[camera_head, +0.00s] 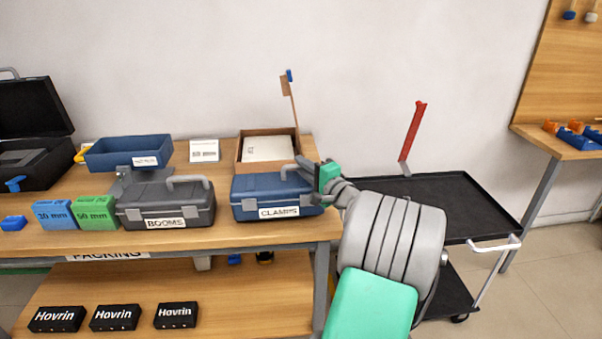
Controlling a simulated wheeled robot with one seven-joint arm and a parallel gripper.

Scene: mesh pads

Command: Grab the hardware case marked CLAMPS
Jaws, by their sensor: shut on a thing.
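The blue hardware case marked CLAMPS (254,197) stands upright near the right end of the wooden bench, with its white label facing me. Its grey handle is on top. My gripper (303,172) reaches in from the right and is shut at the right part of the case's handle. The fingertips are small here and partly hidden by the gripper's own body. The case appears to rest on the bench top; any gap beneath it cannot be made out.
A dark grey case marked BOOMS (165,206) stands just left. An open cardboard box (267,151) is behind the CLAMPS case. A blue bin (129,153) stands farther left. A black cart (440,205) stands right of the bench. Bare bench top (200,236) lies in front.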

